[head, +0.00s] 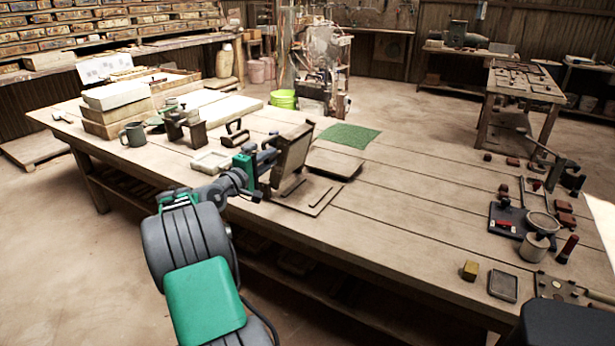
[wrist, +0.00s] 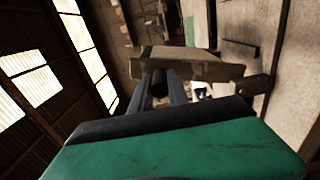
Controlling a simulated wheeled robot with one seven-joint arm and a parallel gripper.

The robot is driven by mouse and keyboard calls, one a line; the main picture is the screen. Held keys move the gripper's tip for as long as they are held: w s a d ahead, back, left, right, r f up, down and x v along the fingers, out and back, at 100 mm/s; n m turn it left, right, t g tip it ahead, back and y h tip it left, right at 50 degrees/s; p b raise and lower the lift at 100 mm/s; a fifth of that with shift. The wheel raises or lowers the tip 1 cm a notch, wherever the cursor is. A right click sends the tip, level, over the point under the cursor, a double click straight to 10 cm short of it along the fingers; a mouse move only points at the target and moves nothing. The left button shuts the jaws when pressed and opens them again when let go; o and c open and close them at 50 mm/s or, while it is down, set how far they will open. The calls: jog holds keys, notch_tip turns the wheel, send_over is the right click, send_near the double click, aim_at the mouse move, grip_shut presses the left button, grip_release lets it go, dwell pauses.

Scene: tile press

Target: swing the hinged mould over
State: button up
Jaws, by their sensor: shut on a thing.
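The hinged mould (head: 295,152) is a brown framed plate on the workbench. Its leaf stands raised near upright, tilted, above a flat wooden base board (head: 322,197). My gripper (head: 270,158) is at the left side of the raised leaf and shut on it. In the wrist view, the fingers (wrist: 163,88) reach to a brown wooden bar of the mould (wrist: 190,66). The exact contact of the fingertips is partly hidden. A dark-edged flat slab (head: 335,164) lies just to the right of the leaf.
A green mat (head: 349,135) lies behind the slab. A white shallow tray (head: 211,161) and a handled wooden block (head: 235,136) are left of the mould. Tools and a round-topped stand (head: 541,225) occupy the bench's right end. Bare planks (head: 420,190) lie between.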

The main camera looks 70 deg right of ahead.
jog(key=w+d+r+p, duration=0.1)
jog(key=w+p, duration=0.2)
jog(key=w, duration=0.8)
jog(key=shift+d, duration=0.4)
jog(key=shift+o, duration=0.3)
jog(key=shift+w+d+f+p, duration=0.15)
jog(key=shift+w+f, duration=0.3)
jog(key=shift+w, duration=0.3)
jog(key=shift+w+d+f+p, duration=0.1)
jog(key=shift+w+f, duration=0.3)
jog(key=shift+w, duration=0.35)
jog(key=shift+w+d+f+p, duration=0.15)
jog(key=shift+w+f, duration=0.3)
jog(key=shift+w, duration=0.3)
jog(key=shift+o, duration=0.4)
jog(key=o, duration=0.5)
jog(key=shift+o, duration=0.7)
jog(key=shift+w+a+f, duration=0.1)
